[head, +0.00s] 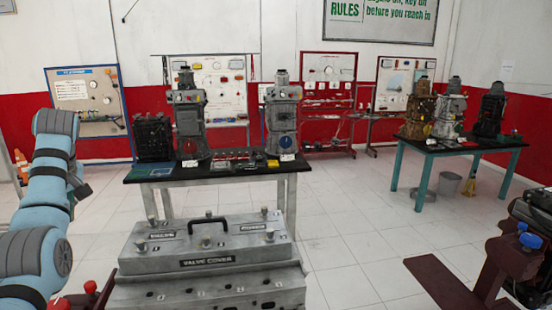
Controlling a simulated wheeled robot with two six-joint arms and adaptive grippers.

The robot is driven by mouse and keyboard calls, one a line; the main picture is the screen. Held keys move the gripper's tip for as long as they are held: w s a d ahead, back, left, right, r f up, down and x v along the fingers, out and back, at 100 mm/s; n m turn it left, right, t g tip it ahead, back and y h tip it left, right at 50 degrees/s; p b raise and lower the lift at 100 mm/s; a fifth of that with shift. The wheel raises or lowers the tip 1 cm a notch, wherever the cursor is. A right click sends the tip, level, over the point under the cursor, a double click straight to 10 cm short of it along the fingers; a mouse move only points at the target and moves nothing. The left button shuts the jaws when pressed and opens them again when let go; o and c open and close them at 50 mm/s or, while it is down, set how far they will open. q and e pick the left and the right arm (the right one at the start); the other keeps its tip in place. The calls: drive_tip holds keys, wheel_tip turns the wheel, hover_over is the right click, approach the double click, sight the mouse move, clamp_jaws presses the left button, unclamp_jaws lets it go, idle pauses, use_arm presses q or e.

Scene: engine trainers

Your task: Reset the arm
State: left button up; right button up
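My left arm (48,215) comes in at the left edge, a blue arm with grey joint caps, bent upward. Its gripper is outside the head view. My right arm and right gripper do not show. In front of me stands a grey engine block with a valve cover (207,262) on top. The cover has a black handle (207,221), several bolt heads and a "VALVE COVER" label. No gripper touches the cover in this view.
A dark-topped table (215,174) behind the cover carries engine parts. A teal-legged table (460,147) at the right holds more engines. A dark red stand with machinery (512,262) is at the lower right. Tiled floor (350,235) is clear between them.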

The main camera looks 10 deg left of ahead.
use_arm(q)
drive_tip(key=s+a+n+g, duration=0.2)
drive_tip(key=s+a+n, duration=0.3)
drive_tip(key=s+a, duration=1.2)
drive_tip(key=s+a+f+m+y, duration=0.1)
drive_tip(key=a+f+m+y, duration=0.35)
drive_tip(key=f, duration=0.85)
drive_tip(key=s+a+f+m+y, duration=0.15)
drive_tip(key=a+f+m, duration=0.35)
drive_tip(key=f+m, duration=0.55)
drive_tip(key=s+d+f+m+t+h, duration=0.15)
drive_tip(key=s+f+m+t, duration=0.25)
drive_tip(key=s+f+m, duration=1.05)
drive_tip(key=s+d+f+n+h+b, duration=0.2)
drive_tip(key=s+d+f, duration=0.1)
drive_tip(key=d+f, duration=0.9)
drive_tip(key=s+d+f+n+g+h+b, duration=0.1)
drive_tip(key=s+d+f+n+h+b, duration=0.1)
drive_tip(key=d+f, duration=1)
drive_tip(key=s+d+f+n+h+b, duration=0.1)
drive_tip(key=s+d+f+n+h, duration=0.2)
drive_tip(key=d+f, duration=0.9)
drive_tip(key=s+d+h, duration=0.1)
drive_tip(key=d, duration=1.4)
drive_tip(key=shift+s+d+f+n+b, duration=0.3)
drive_tip(key=shift+s+f+n+b, duration=0.05)
drive_tip(key=shift+s+f+b, duration=0.05)
